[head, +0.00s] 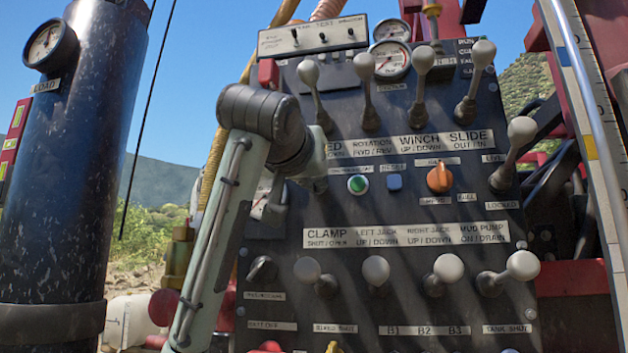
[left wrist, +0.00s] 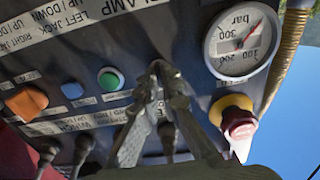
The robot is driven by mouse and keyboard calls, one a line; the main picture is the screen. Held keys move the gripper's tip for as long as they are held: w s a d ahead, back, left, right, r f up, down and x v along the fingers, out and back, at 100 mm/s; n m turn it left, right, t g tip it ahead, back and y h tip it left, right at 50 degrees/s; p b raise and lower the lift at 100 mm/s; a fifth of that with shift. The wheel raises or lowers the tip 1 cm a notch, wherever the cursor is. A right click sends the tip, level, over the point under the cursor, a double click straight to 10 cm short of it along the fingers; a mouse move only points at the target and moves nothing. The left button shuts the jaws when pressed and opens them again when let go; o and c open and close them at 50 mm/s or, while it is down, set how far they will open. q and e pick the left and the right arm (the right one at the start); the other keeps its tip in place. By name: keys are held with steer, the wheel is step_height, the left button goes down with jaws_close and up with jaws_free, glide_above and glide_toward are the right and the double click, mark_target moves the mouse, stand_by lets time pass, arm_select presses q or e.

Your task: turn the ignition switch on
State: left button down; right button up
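The dark control panel (head: 400,270) fills the middle of the head view. My left gripper (head: 300,182) is up against it, left of the green button (head: 358,184). In the left wrist view the panel appears upside down. There my left fingers (left wrist: 164,78) converge, tips close together, on a small dark knob (left wrist: 163,70) beside the green button (left wrist: 110,79). This seems to be the ignition switch, mostly hidden by the fingers; I cannot read its label or setting. My right gripper is not in view.
An orange knob (head: 440,178) and blue square (head: 394,182) lie right of the green button. Pale-knobbed levers stand above and below. A gauge (left wrist: 241,40) and red knob (left wrist: 238,122) are close to my fingers. A dark cylinder (head: 75,170) stands left.

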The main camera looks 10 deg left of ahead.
arm_select(q)
steer(key=shift+m, duration=6)
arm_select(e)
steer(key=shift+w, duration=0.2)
arm_select(q)
steer(key=c, duration=1.7)
jaws_free()
steer(key=shift+d, duration=0.1)
steer(key=s, duration=1.2)
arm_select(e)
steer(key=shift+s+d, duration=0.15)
